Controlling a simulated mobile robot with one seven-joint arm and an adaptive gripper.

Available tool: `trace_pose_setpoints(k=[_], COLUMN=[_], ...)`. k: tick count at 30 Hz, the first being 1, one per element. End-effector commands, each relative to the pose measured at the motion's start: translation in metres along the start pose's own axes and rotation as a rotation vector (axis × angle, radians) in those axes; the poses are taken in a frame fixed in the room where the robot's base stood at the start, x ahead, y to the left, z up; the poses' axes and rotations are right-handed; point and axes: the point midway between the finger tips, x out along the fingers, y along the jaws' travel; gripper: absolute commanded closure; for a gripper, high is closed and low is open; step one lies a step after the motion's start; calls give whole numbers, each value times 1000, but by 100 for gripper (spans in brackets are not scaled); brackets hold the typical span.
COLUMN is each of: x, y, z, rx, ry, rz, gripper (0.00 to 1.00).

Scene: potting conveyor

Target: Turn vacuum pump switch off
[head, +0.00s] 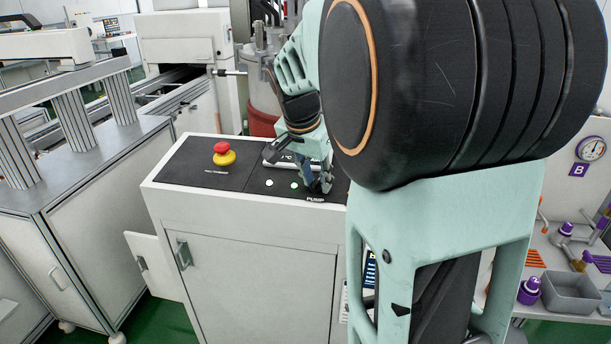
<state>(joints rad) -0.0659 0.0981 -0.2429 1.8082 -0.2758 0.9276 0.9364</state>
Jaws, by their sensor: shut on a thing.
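The control panel (215,174) is the black top of a white cabinet in the head view. My gripper (319,187) reaches down to the panel's right part, just behind the white PUMP label (315,198). Its fingers are shut on the vacuum pump switch at that label. The fingers hide the switch, so its position cannot be told. Two small pale round lights or buttons (294,185) are on the panel left of the gripper. My arm covers the right part of the panel.
A red emergency stop button (223,148) on a yellow base stands at the panel's back left. The cabinet door (255,290) is below the panel. A grey bin (571,292) and a pressure gauge (591,149) are at the right. A conveyor frame stands on the left.

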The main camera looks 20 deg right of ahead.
Motion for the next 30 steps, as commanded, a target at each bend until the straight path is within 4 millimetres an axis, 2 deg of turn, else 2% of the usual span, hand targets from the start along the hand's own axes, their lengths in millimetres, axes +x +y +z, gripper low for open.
trace_pose_setpoints(k=[18, 30], x=[-1, 0], y=[3, 3], z=[-2, -3], rx=[-537, -791], ry=[3, 3], rz=[-140, -203], gripper=[99, 99])
